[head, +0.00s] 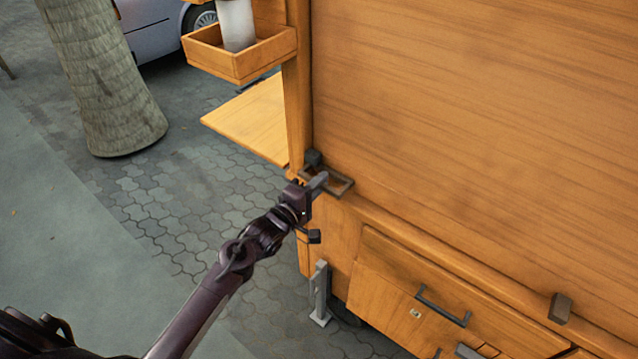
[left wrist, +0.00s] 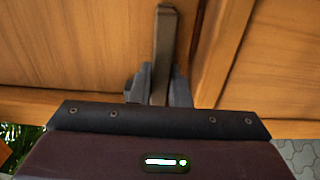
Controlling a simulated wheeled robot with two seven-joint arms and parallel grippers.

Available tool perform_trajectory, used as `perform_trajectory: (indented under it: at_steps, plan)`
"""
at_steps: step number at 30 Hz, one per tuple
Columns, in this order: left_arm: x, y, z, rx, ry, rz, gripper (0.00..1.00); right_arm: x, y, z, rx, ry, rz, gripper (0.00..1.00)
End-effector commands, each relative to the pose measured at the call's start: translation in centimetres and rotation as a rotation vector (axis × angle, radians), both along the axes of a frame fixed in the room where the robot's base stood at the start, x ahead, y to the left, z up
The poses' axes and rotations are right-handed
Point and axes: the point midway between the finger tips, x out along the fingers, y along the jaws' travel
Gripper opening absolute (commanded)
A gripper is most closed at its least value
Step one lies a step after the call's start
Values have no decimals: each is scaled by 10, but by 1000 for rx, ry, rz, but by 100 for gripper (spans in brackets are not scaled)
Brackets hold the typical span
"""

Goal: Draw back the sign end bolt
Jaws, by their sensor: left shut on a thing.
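The end bolt (head: 345,184) is a grey metal fitting at the near left corner of the wooden cart, just under its big side panel (head: 480,120). My left gripper (head: 318,183) is at this bolt, its fingers shut on the bolt's grey bar. In the left wrist view the bar (left wrist: 164,45) stands upright between the two dark fingers (left wrist: 155,88) and runs up in front of the wood. The gripper hides part of the bolt in the head view, so I cannot tell how far it is drawn. My right gripper is not in view.
Below the panel are a drawer (head: 400,300) with a dark handle (head: 443,306) and a small grey block (head: 560,308). A wooden shelf (head: 250,118) and a tray (head: 240,62) jut out left. A tree trunk (head: 100,80) stands on open paving (head: 170,215).

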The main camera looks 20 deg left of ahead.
Motion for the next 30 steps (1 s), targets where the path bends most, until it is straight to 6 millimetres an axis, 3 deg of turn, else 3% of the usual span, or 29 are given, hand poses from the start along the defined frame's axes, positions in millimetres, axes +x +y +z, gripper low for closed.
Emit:
perform_trajectory:
  at_steps: [7,17,26,27,30]
  plan:
    - [-1,-2,0,-1,1,-1,0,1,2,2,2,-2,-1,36]
    - [-18,-48,1,-3,4,-1,0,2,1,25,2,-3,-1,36]
    - [-19,-52,-1,-2,3,-6,0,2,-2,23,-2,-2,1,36]
    - [-19,-52,-1,-2,3,-6,21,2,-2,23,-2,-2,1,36]
    - [-19,-51,-1,-1,3,-5,34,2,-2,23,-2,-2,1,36]
